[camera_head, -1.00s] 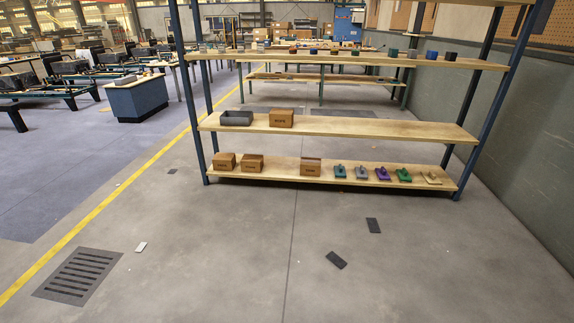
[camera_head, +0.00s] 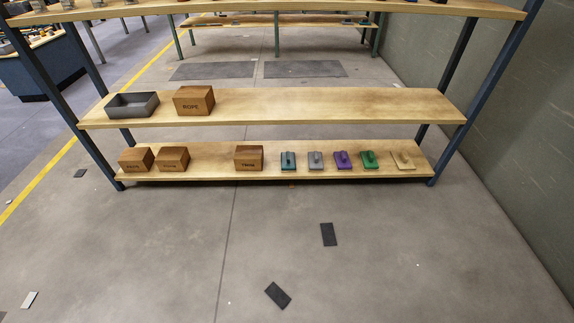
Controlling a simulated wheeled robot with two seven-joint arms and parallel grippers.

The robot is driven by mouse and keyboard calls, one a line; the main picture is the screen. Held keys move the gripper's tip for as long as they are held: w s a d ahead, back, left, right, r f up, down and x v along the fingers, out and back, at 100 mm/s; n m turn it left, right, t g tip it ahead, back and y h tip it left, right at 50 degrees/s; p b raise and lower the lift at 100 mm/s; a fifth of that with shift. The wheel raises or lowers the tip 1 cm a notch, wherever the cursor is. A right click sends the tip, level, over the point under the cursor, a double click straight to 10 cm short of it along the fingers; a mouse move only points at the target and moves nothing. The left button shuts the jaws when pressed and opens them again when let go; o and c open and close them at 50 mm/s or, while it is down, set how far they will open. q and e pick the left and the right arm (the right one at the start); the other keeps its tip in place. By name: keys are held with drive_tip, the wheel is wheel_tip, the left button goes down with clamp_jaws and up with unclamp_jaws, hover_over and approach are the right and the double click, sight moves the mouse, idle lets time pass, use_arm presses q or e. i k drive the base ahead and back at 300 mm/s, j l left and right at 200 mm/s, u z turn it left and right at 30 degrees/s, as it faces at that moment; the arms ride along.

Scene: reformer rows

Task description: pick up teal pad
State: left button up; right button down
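The teal pad (camera_head: 288,161) sits on the bottom shelf (camera_head: 215,168) of the rack. It is a small flat block with a raised handle on top. It is the leftmost in a row of similar pads, to the right of a brown box (camera_head: 248,158). Neither of my grippers shows in the head view.
Beside it stand a grey pad (camera_head: 316,161), a purple pad (camera_head: 342,160), a green pad (camera_head: 369,160) and a tan pad (camera_head: 402,161). The middle shelf (camera_head: 330,105) above holds a grey bin (camera_head: 132,105) and a ROPE box (camera_head: 194,101). Flat dark pieces (camera_head: 328,234) lie on the open floor.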

sight(288, 159)
drive_tip(key=i+l+z, duration=0.3)
drive_tip(key=i, duration=1)
drive_tip(key=i+z, duration=0.35)
drive_tip(key=i, duration=0.95)
